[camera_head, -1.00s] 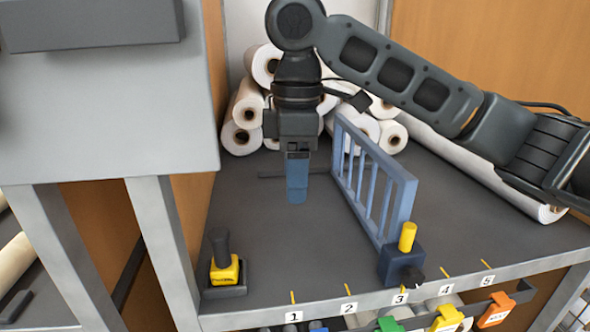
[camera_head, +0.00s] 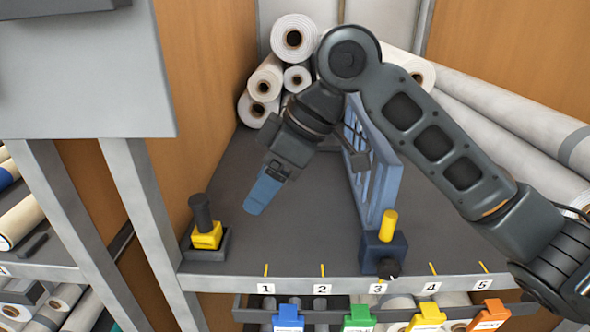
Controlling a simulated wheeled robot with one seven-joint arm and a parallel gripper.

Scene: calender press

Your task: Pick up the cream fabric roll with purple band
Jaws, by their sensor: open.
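No purple band shows on any roll in view, so I cannot pick out the cream fabric roll with purple band. A plain cream roll (camera_head: 20,222) lies on the left rack, partly cut off by the picture edge. A roll with a blue band (camera_head: 6,178) lies just above it, also cut off. My gripper (camera_head: 258,205) has blue fingers and is open and empty. It hangs tilted down to the left over the grey table, well right of the left rack.
A blue slatted guard (camera_head: 378,180) stands upright on the table (camera_head: 310,225). A yellow-and-black device (camera_head: 207,234) stands at the table's left front. White rolls (camera_head: 265,80) are stacked behind. A grey post (camera_head: 145,205) separates table and left rack. Below is an open drawer with coloured tags (camera_head: 359,318).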

